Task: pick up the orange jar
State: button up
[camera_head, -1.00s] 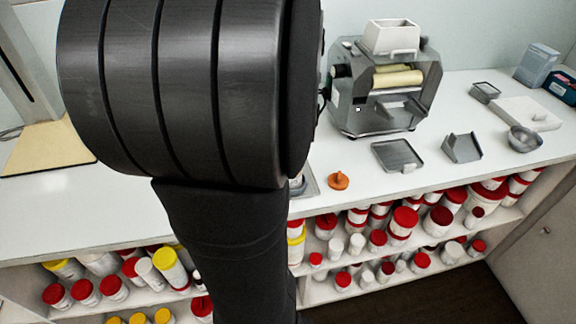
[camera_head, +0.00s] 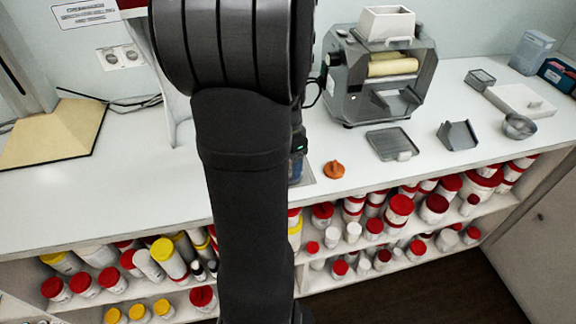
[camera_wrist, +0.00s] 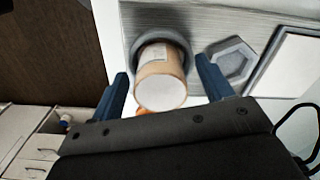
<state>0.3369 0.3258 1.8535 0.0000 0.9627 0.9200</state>
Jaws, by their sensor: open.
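A pale orange jar (camera_wrist: 163,72) with a white label and a white round end shows in the wrist view, in front of a grey round ring or dish. My gripper (camera_wrist: 161,68) has two blue fingers, open, one on each side of the jar with gaps between. I cannot tell how far the jar is from the fingertips. In the head view my arm hides the jar and most of the gripper. A small orange object (camera_head: 334,169) lies on the white counter just right of my arm; an orange bit also shows below the jar in the wrist view.
A grey roller mill (camera_head: 378,75) stands at the back of the white counter (camera_head: 240,200). Grey trays (camera_head: 388,143) and a metal bowl (camera_head: 519,127) lie to the right. Shelves of red- and yellow-lidded jars (camera_head: 399,208) are below the counter's front edge. A tan board (camera_head: 50,135) is at left.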

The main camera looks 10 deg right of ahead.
jog(key=shift+f, duration=0.5)
jog(key=c, duration=1)
jog(key=shift+c, duration=0.2)
jog(key=shift+r, duration=0.15)
